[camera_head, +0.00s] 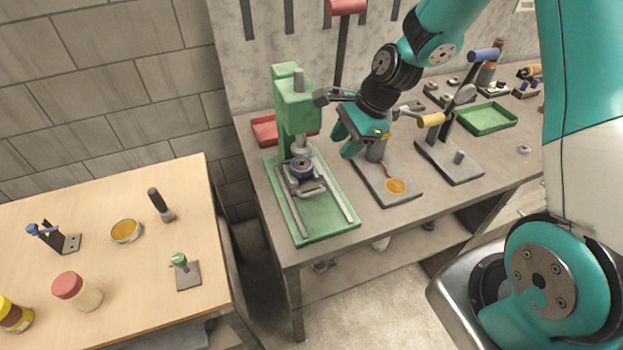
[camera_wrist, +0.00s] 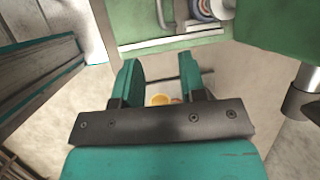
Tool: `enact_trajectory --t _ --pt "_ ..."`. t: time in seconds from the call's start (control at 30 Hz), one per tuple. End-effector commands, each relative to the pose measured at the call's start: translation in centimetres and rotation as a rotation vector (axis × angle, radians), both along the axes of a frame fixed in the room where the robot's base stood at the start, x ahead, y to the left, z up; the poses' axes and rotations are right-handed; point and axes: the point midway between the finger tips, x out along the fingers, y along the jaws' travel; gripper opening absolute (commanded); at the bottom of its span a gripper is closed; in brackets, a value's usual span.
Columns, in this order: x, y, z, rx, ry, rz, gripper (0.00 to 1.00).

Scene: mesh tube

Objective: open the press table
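A green press (camera_head: 296,105) stands on the grey workbench. Its green base (camera_head: 328,226) carries two silver rails. A small silver table (camera_head: 308,186) with a bar-like front sits between the rails, under the spindle. A dark round part rests on it. My gripper (camera_head: 347,146) is in the air just right of the press column, pointing down. In the wrist view my gripper (camera_wrist: 160,68) has its two teal fingers apart with nothing held between them. A green surface with a silver bar (camera_wrist: 168,42) shows beyond the fingertips, apart from them. Whether the fingers touch the press is unclear.
A dark plate with an orange disc (camera_head: 396,187) and another lever tool (camera_head: 446,160) stand right of the press. A red tray (camera_head: 265,130) lies behind it and a green tray (camera_head: 487,118) at the far right. A wooden table (camera_head: 110,290) with small items is at left.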

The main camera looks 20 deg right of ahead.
Motion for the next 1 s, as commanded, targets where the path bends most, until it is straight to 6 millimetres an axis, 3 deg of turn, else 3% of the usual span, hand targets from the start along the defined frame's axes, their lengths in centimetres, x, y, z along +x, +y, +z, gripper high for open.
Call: enact_trajectory --t 0.6,0.8,1.0 --pt "1.8 5.1 -11.5 -0.001 0.003 0.008 0.38" --pt "2.2 6.1 -14.0 -0.002 0.001 0.009 0.38" --pt "2.4 6.5 -15.0 -0.001 -0.002 0.007 0.38"
